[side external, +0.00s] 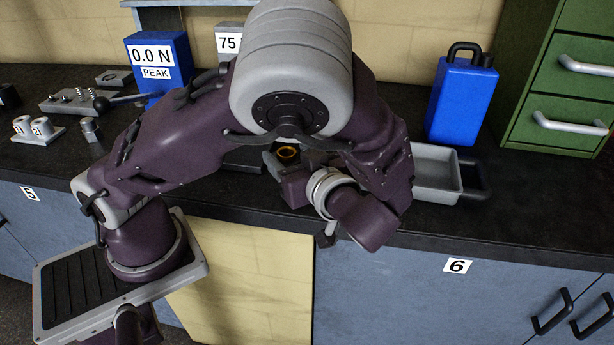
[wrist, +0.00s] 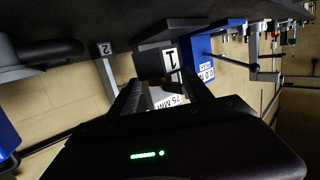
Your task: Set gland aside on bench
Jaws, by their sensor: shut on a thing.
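My gripper (side external: 275,165) is at the middle of the bench's front part in the side view, partly hidden by my own arm. It is shut on a small part, which I take to be the gland; its outline is not clear. A dark round part with a gold ring (side external: 287,152) shows right by the fingers. I cannot tell whether this ring belongs to the held part. The black bench top (side external: 240,203) runs below and around my gripper.
A blue force display (side external: 160,67) stands at the back left. Small metal parts (side external: 38,127) sit on the bench at left. A grey tray (side external: 436,170), a blue can (side external: 461,98) and green drawers (side external: 560,95) are at right. Bare bench top shows along the front edge.

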